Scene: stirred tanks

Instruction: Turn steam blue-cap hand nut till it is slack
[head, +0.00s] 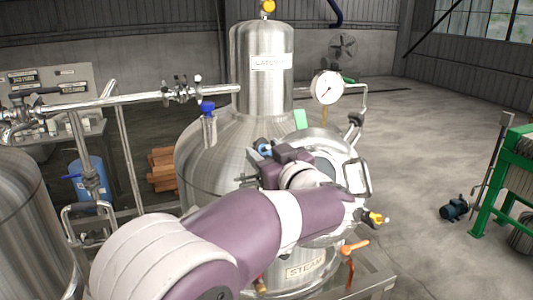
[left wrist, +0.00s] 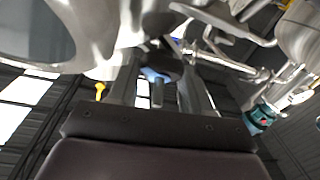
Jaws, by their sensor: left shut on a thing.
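The steel tank (head: 200,165) stands in the middle of the head view, with a STEAM plate (head: 306,270) low on its front. My left arm reaches across it from the lower left. My left gripper (head: 264,152) is at the tank's upper side, shut on the blue-cap hand nut (head: 263,148), of which only a little blue shows. In the left wrist view the nut's blue part (left wrist: 153,73) and a short metal stem (left wrist: 157,95) lie between the two fingers (left wrist: 158,82). The nut's thread and slackness cannot be made out. My right gripper is not in view.
Another blue-topped fitting (head: 207,107) stands left on the tank. A pressure gauge (head: 327,87) stands at the upper right. Orange-handled valves (head: 354,246) stick out at the lower right. Pipework (head: 120,100) runs left. Open floor (head: 430,150) lies right, before a green frame (head: 505,180).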

